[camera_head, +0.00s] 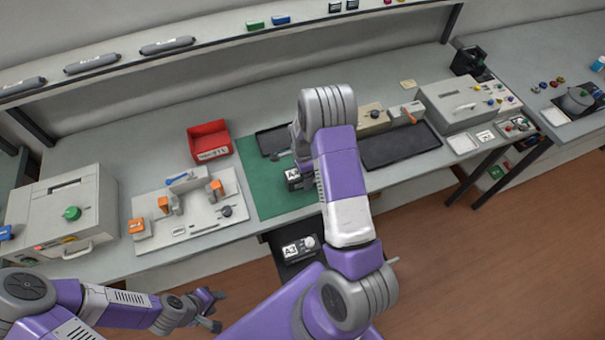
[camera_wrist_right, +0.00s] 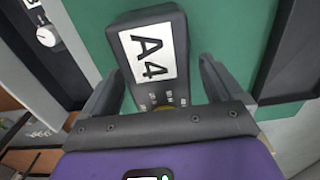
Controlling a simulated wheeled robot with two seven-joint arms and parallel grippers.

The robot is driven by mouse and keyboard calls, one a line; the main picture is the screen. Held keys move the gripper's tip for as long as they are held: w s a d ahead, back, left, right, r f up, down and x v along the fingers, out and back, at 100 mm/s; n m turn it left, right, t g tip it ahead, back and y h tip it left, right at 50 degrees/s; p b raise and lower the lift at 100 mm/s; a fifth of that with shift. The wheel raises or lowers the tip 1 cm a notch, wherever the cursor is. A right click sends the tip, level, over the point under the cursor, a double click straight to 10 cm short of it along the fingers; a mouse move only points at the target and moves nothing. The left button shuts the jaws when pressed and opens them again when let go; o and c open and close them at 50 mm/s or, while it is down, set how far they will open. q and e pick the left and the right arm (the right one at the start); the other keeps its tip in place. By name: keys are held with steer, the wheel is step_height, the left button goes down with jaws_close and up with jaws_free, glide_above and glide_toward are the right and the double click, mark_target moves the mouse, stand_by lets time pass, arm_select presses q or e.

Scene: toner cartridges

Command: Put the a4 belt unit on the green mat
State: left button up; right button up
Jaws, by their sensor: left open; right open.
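The A4 belt unit (camera_wrist_right: 150,50), a dark block with a white A4 label, lies over the green mat (camera_wrist_right: 232,30). In the head view the unit (camera_head: 294,179) shows at the mat's (camera_head: 262,185) right part, partly hidden by my right arm. My right gripper (camera_wrist_right: 158,84) is open, with one finger on each side of the unit's near end and no clear grip on it. In the head view this gripper is hidden behind my arm. My left gripper (camera_head: 210,308) is open and empty at the lower left, away from the bench.
A unit labelled A3 (camera_head: 299,249) sits on a dark surface below the bench edge. A red bin (camera_head: 209,141) and a fixture board (camera_head: 190,215) stand left of the mat. A dark tray (camera_head: 400,146) lies right of it. The mat's left part is clear.

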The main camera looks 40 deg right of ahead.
step_height(320, 180, up, 11)
steer(key=shift+f+p, duration=0.1)
steer(key=shift+p, duration=0.2)
stand_by(0.5)
